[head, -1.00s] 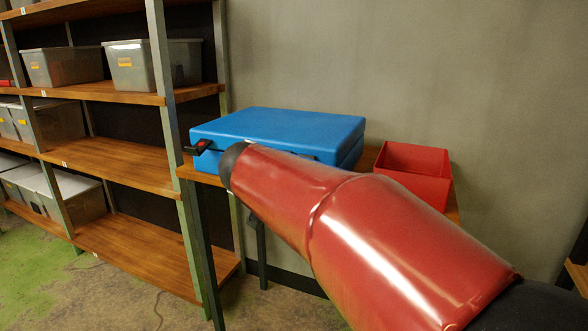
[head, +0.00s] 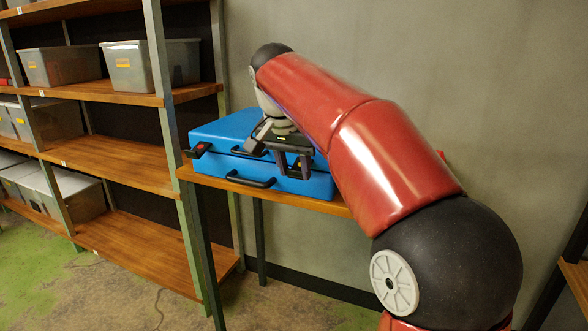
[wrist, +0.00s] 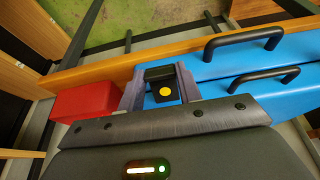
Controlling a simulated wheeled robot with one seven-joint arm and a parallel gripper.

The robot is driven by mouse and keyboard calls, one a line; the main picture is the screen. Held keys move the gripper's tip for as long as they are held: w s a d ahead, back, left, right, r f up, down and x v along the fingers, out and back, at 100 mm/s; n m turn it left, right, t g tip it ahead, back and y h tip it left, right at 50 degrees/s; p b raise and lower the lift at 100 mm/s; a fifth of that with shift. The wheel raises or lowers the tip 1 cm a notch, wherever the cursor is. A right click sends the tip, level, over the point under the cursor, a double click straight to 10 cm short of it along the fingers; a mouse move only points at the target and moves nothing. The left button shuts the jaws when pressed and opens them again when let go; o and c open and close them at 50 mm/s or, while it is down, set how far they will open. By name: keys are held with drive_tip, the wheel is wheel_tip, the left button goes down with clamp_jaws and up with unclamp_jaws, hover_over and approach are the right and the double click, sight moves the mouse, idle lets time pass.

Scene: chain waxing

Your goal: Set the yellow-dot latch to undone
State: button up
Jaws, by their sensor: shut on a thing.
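The blue case (head: 225,130) lies flat on a small wooden table, its front toward me. The yellow-dot latch (wrist: 164,93), a dark tab with a yellow dot, is on the case front in the wrist view. My gripper (head: 293,165) is at the right part of the case front. In the wrist view my gripper (wrist: 160,88) has its fingers on either side of the latch, shut on it. I cannot tell whether the latch is fastened. In the head view my gripper hides this latch. Another latch (head: 200,149), with a red mark, sits at the case's left end.
Two black handles (wrist: 245,42) stick out from the case front beside my gripper. A red bin (wrist: 98,102) stands next to the case, mostly hidden by my arm in the head view. A shelf rack (head: 120,150) with grey boxes stands at the left. The table's front edge (head: 270,193) is close below.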

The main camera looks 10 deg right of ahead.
drive_tip(key=shift+r, duration=0.1)
idle(0.4)
drive_tip(key=o, duration=1)
drive_tip(key=v, duration=0.7)
drive_tip(key=shift+r, duration=0.45)
